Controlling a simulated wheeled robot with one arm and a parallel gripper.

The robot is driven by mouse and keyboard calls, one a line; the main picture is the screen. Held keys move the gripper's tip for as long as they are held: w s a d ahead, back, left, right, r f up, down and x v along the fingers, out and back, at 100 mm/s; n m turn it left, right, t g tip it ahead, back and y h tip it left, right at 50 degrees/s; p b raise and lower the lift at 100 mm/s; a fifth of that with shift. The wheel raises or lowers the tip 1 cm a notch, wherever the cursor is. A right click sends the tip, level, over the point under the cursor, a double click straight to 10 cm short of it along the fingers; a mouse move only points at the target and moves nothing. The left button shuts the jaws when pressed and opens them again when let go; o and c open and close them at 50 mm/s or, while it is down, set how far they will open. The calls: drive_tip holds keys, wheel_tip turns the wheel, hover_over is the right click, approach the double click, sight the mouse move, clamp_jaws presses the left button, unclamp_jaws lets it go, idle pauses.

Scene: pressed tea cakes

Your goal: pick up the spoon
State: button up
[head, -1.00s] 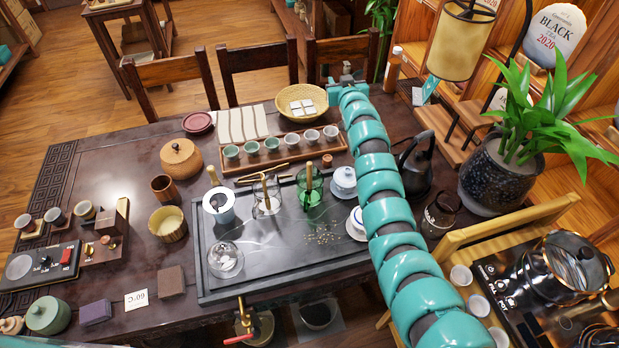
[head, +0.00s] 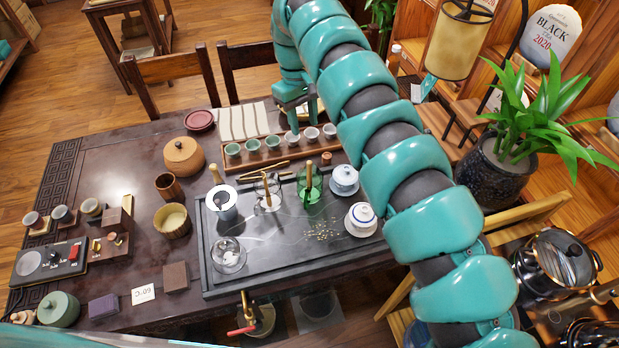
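I cannot make out a spoon for certain. A thin light-brown wooden tool (head: 265,168) lies across the top of a glass vessel on the dark tea tray (head: 290,268); its shape is too small to tell whether it is the spoon. My gripper (head: 292,122) points down over the row of small cups, behind and to the right of that tool and apart from it. Its fingers are small and partly blend with the cups, so I cannot tell whether they are open.
A wooden cup rack (head: 268,158) with several cups lies below my gripper. A green glass vessel (head: 309,187) and two lidded white cups stand on the tray's right. A round wooden jar (head: 183,158) stands at left. A potted plant (head: 500,172) is at right.

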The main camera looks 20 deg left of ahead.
sight(309, 162)
drive_tip(key=f+p, duration=0.2)
drive_tip(key=f, duration=0.2)
drive_tip(key=s+d+f+p, duration=0.1)
drive_tip(key=f+p, duration=0.1)
drive_tip(key=f, duration=0.3)
drive_tip(key=f+p, duration=0.2)
drive_tip(key=f, duration=0.2)
drive_tip(key=shift+s+d+f+p, duration=0.2)
drive_tip(key=shift+d+f+p, duration=0.1)
drive_tip(key=shift+d, duration=0.1)
drive_tip(key=shift+s+d+f+p, duration=0.15)
drive_tip(key=shift+f+p, duration=0.5)
drive_tip(key=shift+f, duration=1)
clamp_jaws()
